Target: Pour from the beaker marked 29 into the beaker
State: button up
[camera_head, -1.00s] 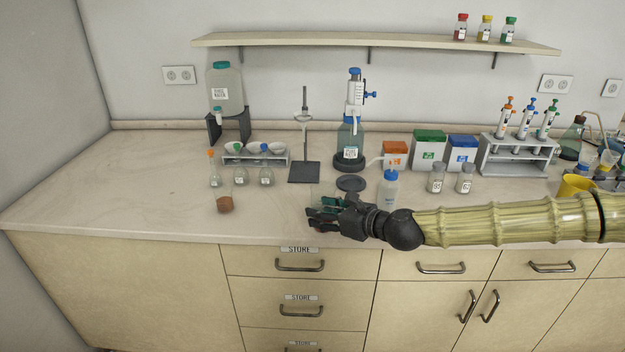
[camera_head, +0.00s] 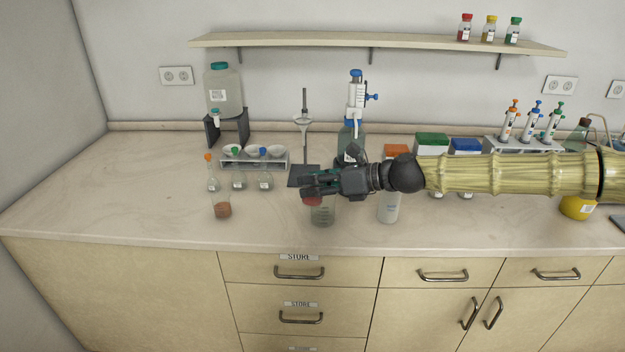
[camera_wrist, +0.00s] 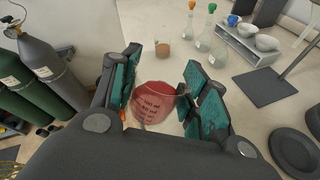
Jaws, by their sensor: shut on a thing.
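My gripper (camera_head: 308,188) is raised above the counter, shut on a small glass beaker with red contents (camera_head: 312,201). In the wrist view, this red beaker (camera_wrist: 156,98) sits between the teal finger pads; dark print shows on or through it, too small to read. In the head view, a clear beaker (camera_head: 323,215) with grey markings shows below the gripper, its upper part hidden; whether it touches the red beaker I cannot tell. Another beaker with orange-brown contents (camera_head: 222,210) stands to the left, also in the wrist view (camera_wrist: 162,49). No mark 29 is legible.
Stoppered flasks (camera_head: 239,183) and a rack with bowls (camera_head: 280,165) stand behind and left. A stand with a dark base (camera_head: 300,178) is behind my gripper. The left and front counter (camera_head: 130,200) is clear.

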jog(key=shift+w+d+m+g+p, duration=0.1)
jog(key=shift+w+m+g+p, duration=0.2)
jog(key=shift+w+m+p, duration=0.25)
jog(key=shift+w+d+f+m+g+y+p, duration=0.2)
jog(key=shift+w+f+m+g+y+p, duration=0.15)
jog(key=shift+w+m+p, duration=0.6)
jog(key=shift+w+d+f+m+g+y+p, duration=0.3)
jog(key=shift+w+f+m+g+p, duration=0.4)
jog(key=shift+p, duration=1.25)
jog(key=shift+r, duration=0.1)
jog(key=shift+w+d+r+m+p, duration=0.15)
jog(key=shift+r+m+p, duration=0.2)
jog(key=shift+p, duration=0.7)
jog(key=shift+r+p, duration=0.1)
jog(key=shift+p, duration=0.65)
